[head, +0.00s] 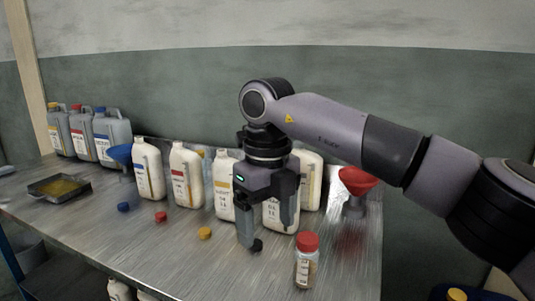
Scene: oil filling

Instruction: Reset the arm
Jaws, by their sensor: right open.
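My right gripper (270,238) hangs over the metal table (180,250), pointing down in front of the white bottles. Its two fingers are apart with nothing between them. My right arm reaches in from the right side. My left gripper is not in view. A small clear jar with a red lid (307,262) stands upright at the front right, apart from the gripper. A white bottle with a blue label (148,170), one with a red label (186,175) and one with a yellow label (223,185) stand to the gripper's left; more white bottles are partly hidden behind it.
Blue (124,207), red (160,216) and yellow (205,233) caps lie on the table. A red funnel (356,182) stands at right. A blue funnel (120,153), grey jugs (112,137) and a dark tray (42,190) are at left. The front left table is clear.

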